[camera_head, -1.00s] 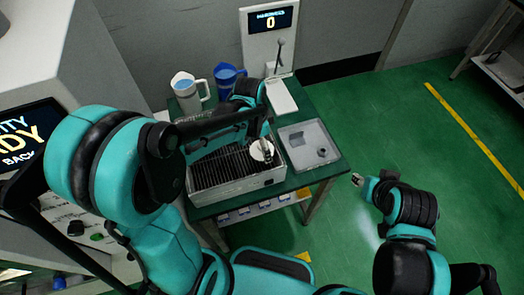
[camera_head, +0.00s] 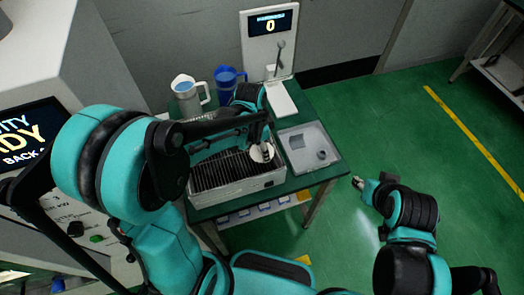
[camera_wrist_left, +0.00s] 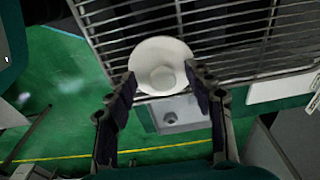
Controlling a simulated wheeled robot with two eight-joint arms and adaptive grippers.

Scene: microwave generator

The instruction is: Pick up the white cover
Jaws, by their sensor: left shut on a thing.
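The white cover (camera_wrist_left: 160,54) is a small round piece with a wide rim and a raised middle. My left gripper (camera_wrist_left: 163,78) is shut on it, one finger at each side of the rim. In the wrist view the wire rack lies behind the cover. The cover also shows in the head view (camera_head: 259,154), at the right end of the rack, partly hidden by my fingers. I cannot tell whether it touches the rack. My right gripper (camera_head: 358,183) is away from the table, over the green floor; its fingers are too small to read.
The rack box (camera_head: 240,188) stands on the green table. A grey tray (camera_head: 290,132) with a small grey piece lies to its right.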

